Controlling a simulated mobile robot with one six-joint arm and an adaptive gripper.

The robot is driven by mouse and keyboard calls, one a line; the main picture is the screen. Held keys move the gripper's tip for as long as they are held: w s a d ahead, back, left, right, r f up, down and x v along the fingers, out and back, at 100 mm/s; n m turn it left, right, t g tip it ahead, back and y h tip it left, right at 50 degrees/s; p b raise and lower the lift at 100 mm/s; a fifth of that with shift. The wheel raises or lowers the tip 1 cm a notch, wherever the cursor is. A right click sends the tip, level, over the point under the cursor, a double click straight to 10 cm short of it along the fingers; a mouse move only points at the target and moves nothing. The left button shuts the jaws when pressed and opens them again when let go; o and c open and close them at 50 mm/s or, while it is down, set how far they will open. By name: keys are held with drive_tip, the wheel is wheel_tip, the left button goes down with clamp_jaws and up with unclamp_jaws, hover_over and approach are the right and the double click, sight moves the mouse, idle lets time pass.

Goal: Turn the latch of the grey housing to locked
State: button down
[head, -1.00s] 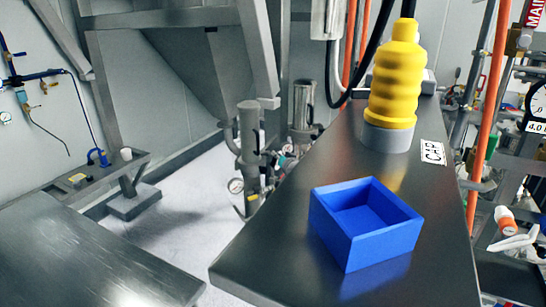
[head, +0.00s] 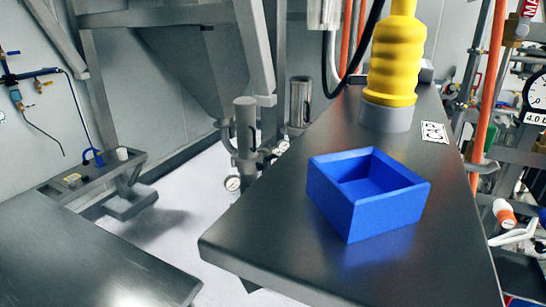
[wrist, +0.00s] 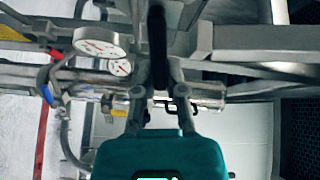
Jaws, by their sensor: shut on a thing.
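My gripper (wrist: 158,68) shows in the wrist view, with its grey fingers reaching up from a teal body at the bottom edge. The fingers are shut on a dark upright bar (wrist: 157,40) that rises between the fingertips to the top of the picture. I cannot tell whether this bar is the latch. The grey housing and its latch cannot be clearly picked out in either view. My gripper is not in the head view.
A dark metal table bears an open blue box (head: 368,200), a yellow ribbed bellows (head: 395,55) on a grey base, and a CAB label (head: 434,132). A steel bench (head: 80,250) stands at left. Pipes and gauges (wrist: 100,42) fill the wrist view. Pale floor lies between bench and table.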

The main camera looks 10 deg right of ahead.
drive_tip(key=shift+s+f+m, duration=0.1)
drive_tip(key=shift+f+m, duration=0.2)
drive_tip(key=shift+m, duration=0.8)
drive_tip(key=c, duration=0.7)
unclamp_jaws()
drive_tip(key=shift+d, duration=0.1)
drive_tip(key=v, duration=1.2)
